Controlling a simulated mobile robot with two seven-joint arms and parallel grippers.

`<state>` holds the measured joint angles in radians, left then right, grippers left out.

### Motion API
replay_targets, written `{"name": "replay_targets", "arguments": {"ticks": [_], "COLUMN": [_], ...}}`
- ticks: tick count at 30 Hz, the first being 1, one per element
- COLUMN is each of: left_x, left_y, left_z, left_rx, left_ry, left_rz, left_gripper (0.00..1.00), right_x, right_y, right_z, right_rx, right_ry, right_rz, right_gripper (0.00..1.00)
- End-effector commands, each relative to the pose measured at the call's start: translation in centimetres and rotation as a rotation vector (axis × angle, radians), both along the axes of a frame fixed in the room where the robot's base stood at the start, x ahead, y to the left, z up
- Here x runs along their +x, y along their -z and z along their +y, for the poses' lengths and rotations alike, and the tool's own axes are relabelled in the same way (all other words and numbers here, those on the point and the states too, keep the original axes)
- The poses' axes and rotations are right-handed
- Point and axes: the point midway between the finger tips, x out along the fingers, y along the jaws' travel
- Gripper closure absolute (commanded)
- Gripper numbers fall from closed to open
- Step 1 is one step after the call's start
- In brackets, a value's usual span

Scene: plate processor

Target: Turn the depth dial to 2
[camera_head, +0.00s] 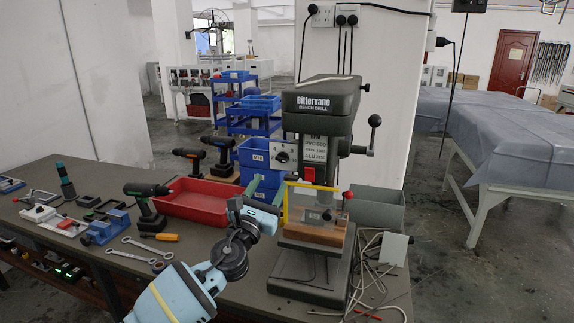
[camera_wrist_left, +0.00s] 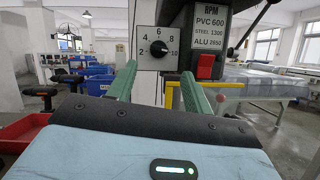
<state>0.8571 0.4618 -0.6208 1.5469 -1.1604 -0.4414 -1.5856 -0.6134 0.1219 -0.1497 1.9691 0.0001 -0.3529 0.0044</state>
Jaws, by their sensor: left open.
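The depth dial (camera_head: 284,154) is a black knob on a pale square plate, on the left side of the grey bench drill (camera_head: 325,108). In the left wrist view the dial (camera_wrist_left: 158,48) faces me, with the numbers 2 to 10 around it. Which number the knob points to is too small to tell surely. My left gripper (camera_head: 266,186) is open, below and in front of the dial. In its wrist view the green fingers of the gripper (camera_wrist_left: 158,76) stand apart to either side of the dial, with nothing between them. My right gripper is not in view.
A red switch (camera_wrist_left: 206,66) sits right of the dial. A yellow guard frame (camera_head: 300,187) stands below the drill head. A red tray (camera_head: 195,203), a green-black drill (camera_head: 147,200) and wrenches lie left on the bench. Blue bins (camera_head: 255,153) stand behind.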

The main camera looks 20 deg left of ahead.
Motion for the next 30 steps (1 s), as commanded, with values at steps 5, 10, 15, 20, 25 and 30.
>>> {"name": "replay_targets", "arguments": {"ticks": [5, 10, 15, 20, 25, 30], "left_x": [0.1, 1.3, 3.6, 5.6, 6.8, 7.2], "left_y": [-0.1, -0.5, -1.3, -2.0, -2.6, -2.9], "left_z": [0.0, -0.1, -0.3, -0.5, -0.7, -0.7], "left_rx": [0.008, 0.006, 0.003, 0.003, 0.004, 0.004], "left_ry": [-0.003, -0.003, -0.002, -0.003, -0.002, -0.001], "left_rz": [-0.003, -0.003, -0.001, 0.000, 0.001, -0.001], "left_gripper": [0.49, 0.49, 0.49, 0.49, 0.49, 0.49], "right_x": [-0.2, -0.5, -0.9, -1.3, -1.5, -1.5], "right_y": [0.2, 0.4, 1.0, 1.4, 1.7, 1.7], "right_z": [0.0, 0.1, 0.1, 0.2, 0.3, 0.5], "right_rx": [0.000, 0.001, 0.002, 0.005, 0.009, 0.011], "right_ry": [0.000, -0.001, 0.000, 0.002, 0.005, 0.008], "right_rz": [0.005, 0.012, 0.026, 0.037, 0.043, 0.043], "right_gripper": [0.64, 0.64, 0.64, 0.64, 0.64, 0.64]}}
